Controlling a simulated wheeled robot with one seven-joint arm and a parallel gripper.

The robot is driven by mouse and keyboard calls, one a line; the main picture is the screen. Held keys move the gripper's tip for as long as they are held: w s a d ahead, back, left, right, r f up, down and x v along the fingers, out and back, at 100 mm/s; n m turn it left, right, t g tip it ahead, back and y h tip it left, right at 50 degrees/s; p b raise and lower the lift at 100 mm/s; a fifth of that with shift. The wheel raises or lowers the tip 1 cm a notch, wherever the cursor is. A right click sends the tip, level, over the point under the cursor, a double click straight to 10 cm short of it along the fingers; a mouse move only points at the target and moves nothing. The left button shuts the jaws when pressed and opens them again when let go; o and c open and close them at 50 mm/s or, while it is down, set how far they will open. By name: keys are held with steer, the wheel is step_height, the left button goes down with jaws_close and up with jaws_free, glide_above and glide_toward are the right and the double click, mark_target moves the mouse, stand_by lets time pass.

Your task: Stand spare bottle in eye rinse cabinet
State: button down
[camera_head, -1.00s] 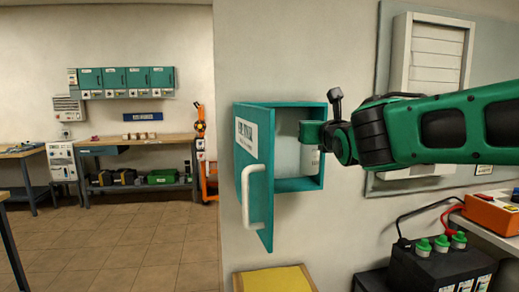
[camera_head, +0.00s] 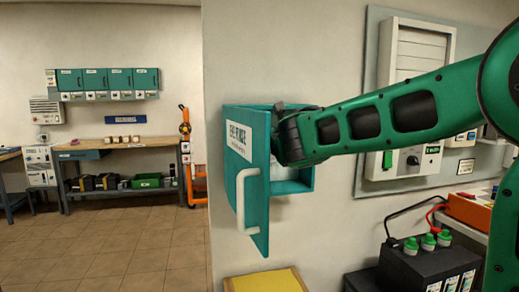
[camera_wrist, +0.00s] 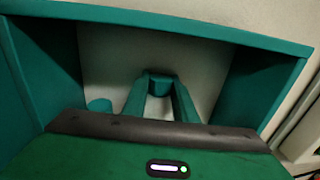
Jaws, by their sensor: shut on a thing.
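The teal eye rinse cabinet (camera_head: 296,187) hangs on the wall, its labelled door (camera_head: 247,165) swung open toward the left. My arm reaches into it from the right, and the door and wrist hide my gripper in the head view. In the wrist view my gripper (camera_wrist: 160,92) is inside the cabinet (camera_wrist: 268,88), its fingers shut on the spare bottle (camera_wrist: 160,83), of which a teal top shows. A second teal round top (camera_wrist: 100,105) stands to the left, apart from the fingers. I cannot tell whether the held bottle touches the cabinet floor.
The door's white handle (camera_head: 247,200) sticks out at the front. A yellow-topped box (camera_head: 265,281) is below the cabinet. A black battery (camera_head: 425,265) with green caps and an orange unit (camera_head: 468,212) are at lower right. A wall panel (camera_head: 415,100) is behind my arm.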

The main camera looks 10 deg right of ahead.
mark_target(273, 160)
steer(key=shift+w+f, duration=0.1)
steer(key=shift+f, duration=0.25)
step_height(273, 160, down, 4)
steer(key=shift+d+r, duration=0.1)
steer(key=shift+r, duration=0.15)
steer(key=shift+w+a+f, duration=0.2)
steer(key=shift+a, duration=0.05)
steer(key=shift+d, duration=0.1)
steer(key=c, duration=1.4)
jaws_free()
steer(key=shift+c, duration=0.2)
steer(key=shift+s, duration=0.15)
